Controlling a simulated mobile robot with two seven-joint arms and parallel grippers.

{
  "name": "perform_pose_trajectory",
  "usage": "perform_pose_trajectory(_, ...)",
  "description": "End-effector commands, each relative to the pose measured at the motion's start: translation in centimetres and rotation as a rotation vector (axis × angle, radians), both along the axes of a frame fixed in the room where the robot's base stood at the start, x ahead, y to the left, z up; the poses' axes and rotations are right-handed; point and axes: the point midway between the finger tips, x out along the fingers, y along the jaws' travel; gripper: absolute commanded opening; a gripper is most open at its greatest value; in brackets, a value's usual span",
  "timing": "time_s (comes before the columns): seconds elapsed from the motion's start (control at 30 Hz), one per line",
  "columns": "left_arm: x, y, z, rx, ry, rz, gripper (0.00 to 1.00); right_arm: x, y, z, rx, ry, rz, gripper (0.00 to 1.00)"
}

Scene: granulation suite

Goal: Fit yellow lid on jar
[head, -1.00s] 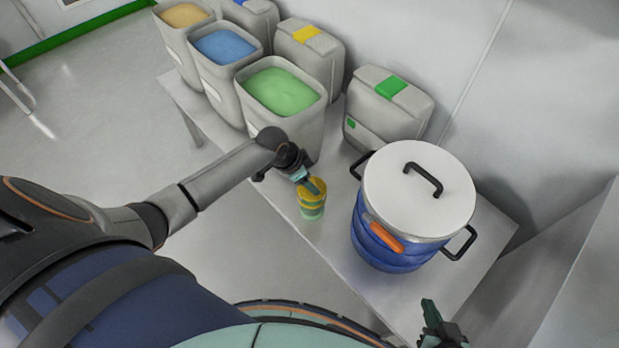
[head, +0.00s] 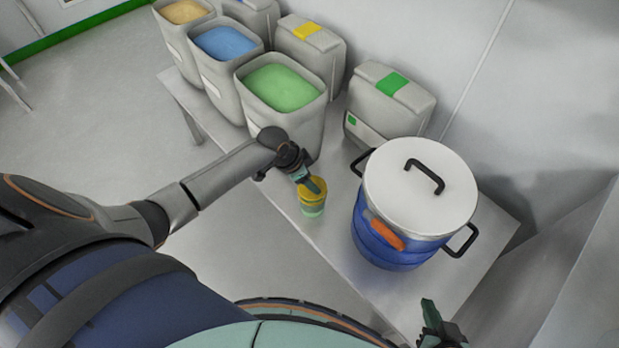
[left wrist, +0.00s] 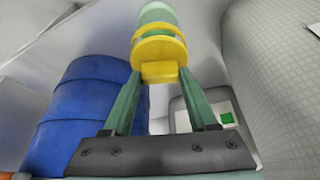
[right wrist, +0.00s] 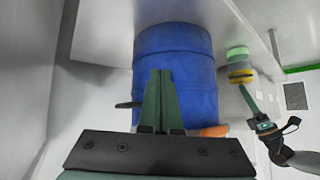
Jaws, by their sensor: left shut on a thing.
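My left gripper (head: 314,186) is shut on the yellow lid (left wrist: 159,51), gripping the block-shaped knob on its top. The jar (head: 312,211) is pale green with a yellow band near its rim and stands upright on the table. It also shows in the left wrist view (left wrist: 156,13). The lid is over the jar's mouth and roughly in line with it, very close. I cannot tell whether it is seated. The right wrist view shows the lid and jar (right wrist: 237,52) beside the blue drum. My right gripper (head: 431,311) is shut and empty near the table's front edge.
A blue drum (head: 372,238) with a white lid, black handles and an orange part stands right of the jar. Open bins of green (head: 283,88), blue and tan material and closed grey canisters (head: 388,103) stand behind. The table (head: 345,285) is bare in front of the jar.

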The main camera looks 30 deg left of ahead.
Motion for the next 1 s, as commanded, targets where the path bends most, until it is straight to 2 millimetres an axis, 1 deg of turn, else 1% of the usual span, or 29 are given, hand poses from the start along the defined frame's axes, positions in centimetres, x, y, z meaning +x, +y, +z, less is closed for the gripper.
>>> perform_pose_trajectory(0.37,0.0,0.0,-0.6,0.000,0.000,0.000,0.06,0.4,0.0,-0.2,0.000,-0.008,0.000,0.00)
perform_pose_trajectory(0.77,0.0,0.0,-1.2,0.000,0.000,0.000,0.06,0.4,0.0,-0.5,0.000,-0.009,0.001,0.00)
perform_pose_trajectory(0.8,0.0,0.0,-1.2,0.000,0.000,0.000,0.61,0.4,0.0,-0.5,0.000,-0.009,0.001,0.00)
perform_pose_trajectory(1.0,0.0,0.0,-1.1,0.000,0.000,0.000,0.83,0.3,0.0,-0.5,0.000,-0.007,0.001,0.00)
